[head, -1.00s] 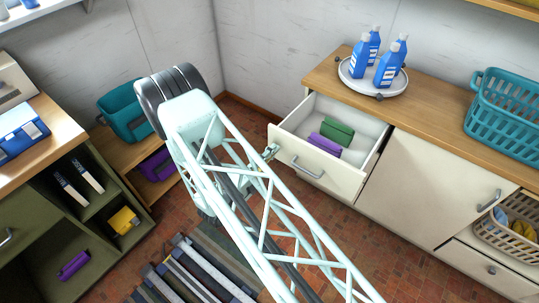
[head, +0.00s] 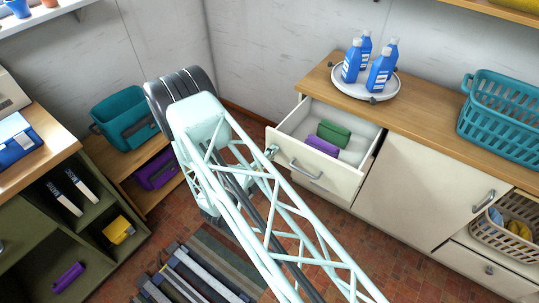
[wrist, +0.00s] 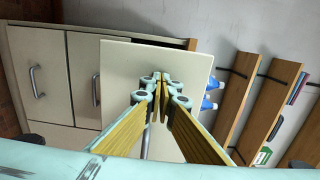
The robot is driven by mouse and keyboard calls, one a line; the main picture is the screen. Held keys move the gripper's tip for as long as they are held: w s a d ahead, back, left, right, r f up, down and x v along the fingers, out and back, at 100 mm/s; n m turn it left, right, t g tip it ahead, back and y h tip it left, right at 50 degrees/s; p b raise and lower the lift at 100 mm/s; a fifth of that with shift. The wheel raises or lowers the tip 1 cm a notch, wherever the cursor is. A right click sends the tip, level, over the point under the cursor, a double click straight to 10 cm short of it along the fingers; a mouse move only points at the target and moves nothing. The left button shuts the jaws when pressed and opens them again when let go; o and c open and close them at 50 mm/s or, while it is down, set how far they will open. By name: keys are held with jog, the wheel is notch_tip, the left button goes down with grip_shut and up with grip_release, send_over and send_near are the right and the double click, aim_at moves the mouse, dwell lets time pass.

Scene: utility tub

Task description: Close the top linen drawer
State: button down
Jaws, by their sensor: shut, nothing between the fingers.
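The top linen drawer (head: 318,182) stands pulled out from the cream cabinet in the head view, its inside exposed. A green folded item (head: 334,134) and a purple one (head: 321,146) lie in it. My gripper (head: 272,153) is shut and empty, by the left part of the drawer's front. In the wrist view the shut fingertips (wrist: 161,80) point at the cream drawer front (wrist: 190,58); I cannot tell whether they touch it. The drawer's handle shows partly behind the fingers in the wrist view and clearly in the head view (head: 305,169).
A round tray (head: 362,90) with several blue bottles stands on the wooden counter above the drawer. A teal basket (head: 502,112) is further right. An open shelf unit (head: 100,197) stands at the left, with a striped rug (head: 205,268) on the floor between.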

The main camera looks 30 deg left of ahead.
jog(key=w+d+b, duration=0.1)
jog(key=w, duration=0.8)
jog(key=w+d, duration=0.1)
jog(key=w, duration=0.7)
jog(key=w+d+b, duration=0.1)
jog(key=w+d, duration=0.1)
jog(key=w, duration=0.7)
jog(key=shift+w+b, duration=0.3)
jog(key=shift+w, duration=0.5)
jog(key=shift+r, duration=0.1)
jog(key=shift+s, duration=0.1)
jog(key=p, duration=0.3)
send_over(291, 131)
jog(key=s+d, duration=0.2)
jog(key=s, duration=0.3)
jog(key=shift+s+a, duration=0.1)
jog(key=shift+s, duration=0.05)
